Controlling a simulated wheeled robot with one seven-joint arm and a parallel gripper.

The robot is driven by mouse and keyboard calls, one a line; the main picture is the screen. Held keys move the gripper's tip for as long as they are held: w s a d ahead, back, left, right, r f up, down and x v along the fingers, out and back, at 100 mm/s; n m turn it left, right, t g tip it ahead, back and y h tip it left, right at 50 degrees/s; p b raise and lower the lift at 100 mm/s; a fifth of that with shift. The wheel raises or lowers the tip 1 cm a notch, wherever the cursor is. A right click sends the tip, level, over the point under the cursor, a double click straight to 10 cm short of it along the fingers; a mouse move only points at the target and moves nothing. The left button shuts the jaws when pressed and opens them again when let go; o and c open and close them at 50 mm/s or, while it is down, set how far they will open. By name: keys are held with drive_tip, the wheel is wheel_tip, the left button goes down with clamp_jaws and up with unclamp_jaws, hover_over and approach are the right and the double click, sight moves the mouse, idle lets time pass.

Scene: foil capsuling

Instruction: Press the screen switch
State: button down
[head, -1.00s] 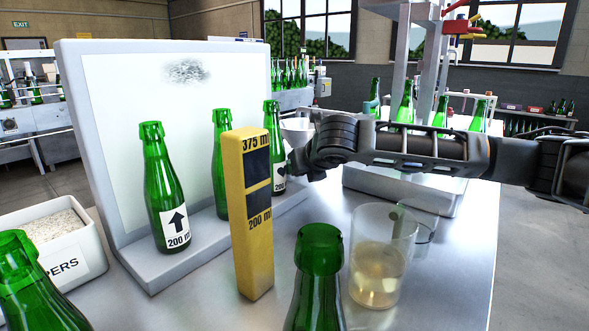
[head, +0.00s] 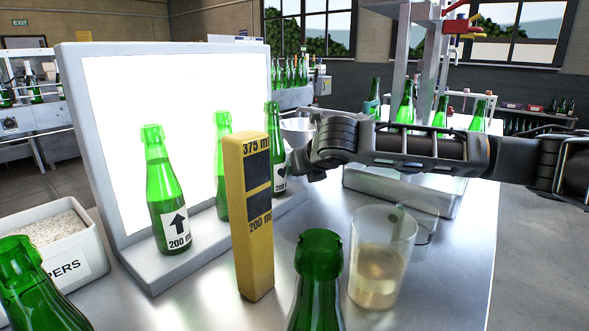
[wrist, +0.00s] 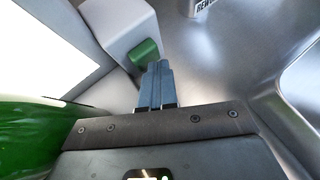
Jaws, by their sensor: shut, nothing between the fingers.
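The screen (head: 150,105) is a large upright panel at the left of the head view, glowing plain bright white. Its lit face also shows at the upper left of the wrist view (wrist: 40,50). In the head view the switch and my fingertips are hidden behind the bottles and my wrist.
Green bottles with labels (head: 166,190) stand on the screen's base. A yellow gauge post (head: 255,235), a beaker of pale liquid (head: 380,265) and a front bottle (head: 318,285) stand on the metal table. A bottle fills the wrist view's lower left (wrist: 35,135). A white bin (head: 75,250) is at left.

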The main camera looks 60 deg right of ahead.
drive_tip(key=shift+s+a, duration=0.2)
drive_tip(key=shift+s, duration=2.85)
